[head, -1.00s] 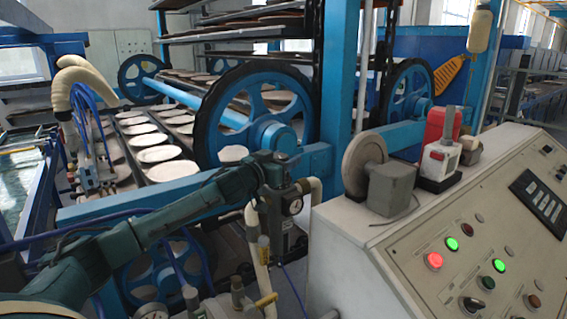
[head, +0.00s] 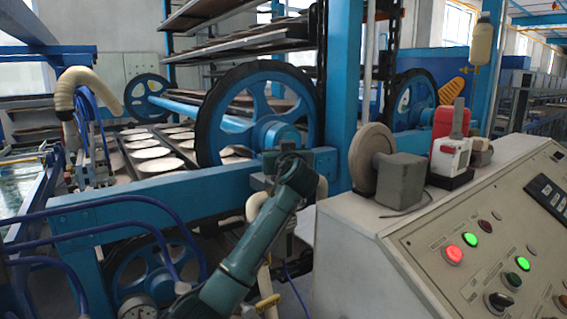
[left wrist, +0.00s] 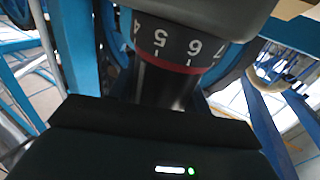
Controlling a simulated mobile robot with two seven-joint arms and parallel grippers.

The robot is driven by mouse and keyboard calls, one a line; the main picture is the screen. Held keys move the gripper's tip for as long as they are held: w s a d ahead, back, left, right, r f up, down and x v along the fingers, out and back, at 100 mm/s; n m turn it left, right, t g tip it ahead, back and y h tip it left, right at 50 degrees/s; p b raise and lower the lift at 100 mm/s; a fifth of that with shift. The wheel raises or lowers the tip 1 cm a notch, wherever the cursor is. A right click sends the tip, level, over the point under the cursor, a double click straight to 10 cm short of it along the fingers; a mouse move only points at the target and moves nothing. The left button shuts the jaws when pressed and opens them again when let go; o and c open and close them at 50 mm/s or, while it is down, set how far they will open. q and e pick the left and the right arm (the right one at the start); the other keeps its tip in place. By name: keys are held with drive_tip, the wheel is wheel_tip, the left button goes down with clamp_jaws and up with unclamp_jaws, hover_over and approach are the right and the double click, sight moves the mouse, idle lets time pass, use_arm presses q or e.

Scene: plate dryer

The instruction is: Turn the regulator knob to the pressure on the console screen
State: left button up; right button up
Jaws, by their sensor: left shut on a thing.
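The regulator knob (left wrist: 180,42) is dark, with a red ring and white digits reading roughly 4 to 7, in the left wrist view. My left gripper (left wrist: 165,98) is shut on the knob; its dark body fills the bottom of that view. In the head view my left gripper (head: 286,162) is at the regulator on the blue frame, and my teal arm hides most of the regulator and its gauge. The console (head: 440,225) stands at the right with a small dark screen panel (head: 548,193), cut by the picture edge; its figures are too small to read. My right gripper is not in view.
A red-and-white device (head: 450,150) and a grey motor with a disc (head: 398,178) sit on the console top. Blue hoses (head: 110,200) and a blue beam (head: 130,198) lie left of my arm. Large blue wheels (head: 258,115) stand behind.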

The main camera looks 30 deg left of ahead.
use_arm(q)
drive_tip(key=shift+a+n+g+y+b, duration=0.1)
drive_tip(key=shift+n+g+y+b, duration=0.4)
drive_tip(key=shift+n+g+y, duration=0.35)
drive_tip(key=shift+s+g+y, duration=0.1)
drive_tip(key=shift+g+y, duration=0.15)
drive_tip(key=shift+g, duration=0.1)
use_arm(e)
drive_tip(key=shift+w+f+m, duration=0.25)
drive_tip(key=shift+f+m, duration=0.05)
use_arm(q)
drive_tip(key=shift+r+n, duration=0.1)
drive_tip(key=shift+n, duration=0.15)
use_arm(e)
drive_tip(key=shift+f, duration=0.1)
use_arm(q)
drive_tip(key=o, duration=1)
drive_tip(key=shift+c, duration=0.2)
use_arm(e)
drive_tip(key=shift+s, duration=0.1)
